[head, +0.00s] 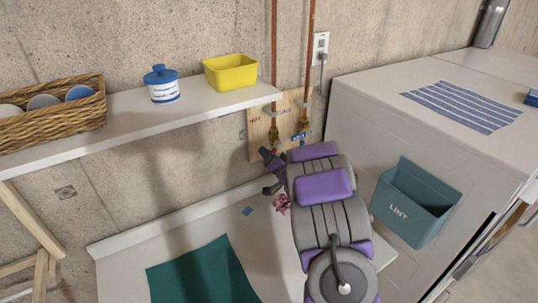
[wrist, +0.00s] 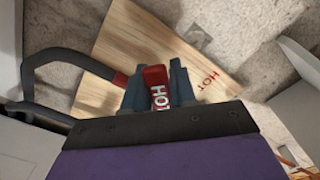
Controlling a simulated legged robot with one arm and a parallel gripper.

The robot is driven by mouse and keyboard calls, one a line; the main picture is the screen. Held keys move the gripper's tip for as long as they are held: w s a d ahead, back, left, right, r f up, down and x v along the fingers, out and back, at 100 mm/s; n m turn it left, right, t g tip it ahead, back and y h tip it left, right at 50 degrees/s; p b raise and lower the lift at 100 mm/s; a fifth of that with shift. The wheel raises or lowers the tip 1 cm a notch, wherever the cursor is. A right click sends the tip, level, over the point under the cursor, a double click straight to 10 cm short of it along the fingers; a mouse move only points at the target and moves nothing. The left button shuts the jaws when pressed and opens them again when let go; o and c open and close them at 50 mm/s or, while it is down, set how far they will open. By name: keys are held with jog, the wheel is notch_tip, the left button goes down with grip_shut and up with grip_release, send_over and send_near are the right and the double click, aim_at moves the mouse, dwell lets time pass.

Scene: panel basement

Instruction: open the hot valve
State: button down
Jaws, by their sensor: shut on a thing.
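The hot valve's red handle (wrist: 155,79), lettered HOT, sits between my gripper's fingers (wrist: 155,86) in the wrist view. My gripper is shut on it, with a dark finger on each side. The valve is on a wooden board (wrist: 150,35) marked HOT in red. In the head view the board (head: 257,142) is on the wall behind my gripper (head: 269,164). A blue handle (head: 299,137) shows at the right of the board.
Two copper pipes (head: 274,50) run down to the board. A shelf (head: 130,115) holds a basket (head: 60,117), a blue-and-white canister (head: 162,88) and a yellow bin (head: 230,74). A white appliance with a teal LINT bin (head: 410,215) stands at right. A dark hose (wrist: 45,58) loops at left in the wrist view.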

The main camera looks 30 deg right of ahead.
jog(key=shift+a+f, duration=0.2)
jog(key=shift+f, duration=0.25)
jog(key=c, duration=1.3)
grip_release()
jog(key=shift+c, duration=0.2)
jog(key=o, duration=0.3)
jog(key=shift+w+a, duration=0.1)
jog(key=shift+w, duration=0.1)
jog(key=shift+o, duration=0.2)
jog(key=shift+s+r, duration=0.1)
jog(key=shift+r, duration=0.15)
jog(key=shift+d, duration=0.25)
jog(key=shift+r, duration=0.1)
